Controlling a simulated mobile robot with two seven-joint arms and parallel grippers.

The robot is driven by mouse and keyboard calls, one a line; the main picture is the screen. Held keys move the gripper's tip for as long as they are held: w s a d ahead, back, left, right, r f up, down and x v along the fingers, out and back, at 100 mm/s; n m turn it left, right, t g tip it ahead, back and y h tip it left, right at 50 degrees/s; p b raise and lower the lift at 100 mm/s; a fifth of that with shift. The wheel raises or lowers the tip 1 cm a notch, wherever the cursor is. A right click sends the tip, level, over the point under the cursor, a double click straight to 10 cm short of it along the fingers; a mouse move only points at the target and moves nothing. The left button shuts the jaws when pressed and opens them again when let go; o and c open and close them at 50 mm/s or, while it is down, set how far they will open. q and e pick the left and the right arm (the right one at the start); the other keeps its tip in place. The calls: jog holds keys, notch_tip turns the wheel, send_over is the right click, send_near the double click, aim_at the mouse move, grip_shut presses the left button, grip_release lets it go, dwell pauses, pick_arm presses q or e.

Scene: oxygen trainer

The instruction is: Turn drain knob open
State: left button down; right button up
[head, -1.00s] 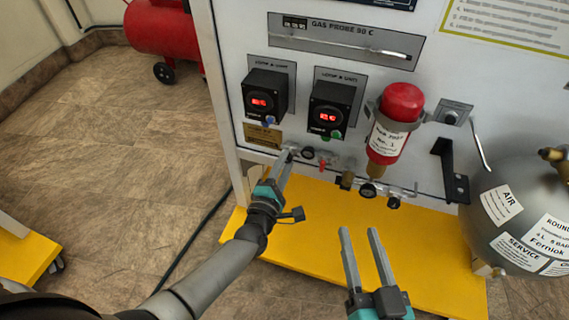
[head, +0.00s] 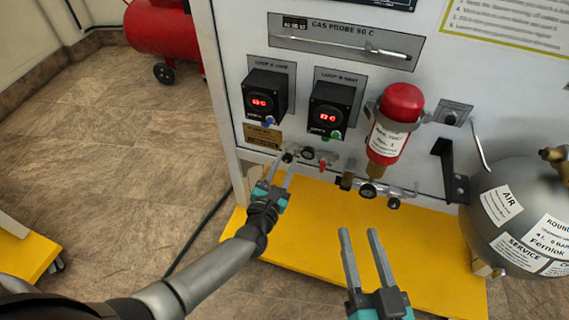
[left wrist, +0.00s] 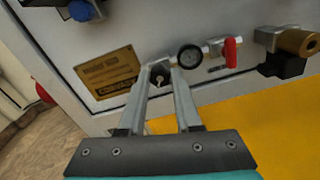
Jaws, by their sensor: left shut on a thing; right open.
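A small dark knob with a pale mark, which I take to be the drain knob (left wrist: 157,76), sits low on the grey panel, at the left end of a row of fittings. It shows small and dark in the head view (head: 287,157). My left gripper (head: 284,161) reaches it from below. In the left wrist view its fingertips (left wrist: 160,70) are on either side of the knob, shut on it and partly covering it. My right gripper (head: 358,231) is open and empty above the yellow base, apart from the panel.
Right of the knob are a round gauge (left wrist: 190,57) and a red valve handle (left wrist: 230,52). Two black controllers (head: 265,95) and a red cylinder (head: 388,140) are above. A silver tank (head: 510,200) stands right. The yellow base (head: 320,235) is clear below.

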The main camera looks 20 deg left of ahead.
pick_arm(q)
jog(key=n, duration=0.5)
jog(key=shift+n, duration=0.3)
dwell(0.4)
jog(key=c, duration=0.6)
grip_release()
jog(key=shift+s, duration=0.1)
jog(key=shift+s, duration=0.6)
jog(key=s+p, duration=0.3)
jog(key=s, duration=1.1)
jog(key=shift+a+p, duration=0.25)
jog(key=shift+p, duration=0.1)
pick_arm(e)
jog(key=shift+w+d+f+n+g+h, duration=0.15)
jog(key=shift+d+f+g+h, duration=0.4)
jog(key=shift+d+g, duration=0.4)
jog(key=shift+s+d+f+n+g+h, duration=0.1)
jog(key=shift+d+f+g+h, duration=0.5)
jog(key=shift+g, duration=0.6)
jog(key=shift+w+d+f+n+g+h, duration=0.15)
jog(key=shift+d+f+g+h, duration=0.3)
jog(key=shift+d+g, duration=0.55)
pick_arm(q)
jog(key=shift+w, duration=0.1)
pick_arm(e)
jog(key=shift+s, duration=0.1)
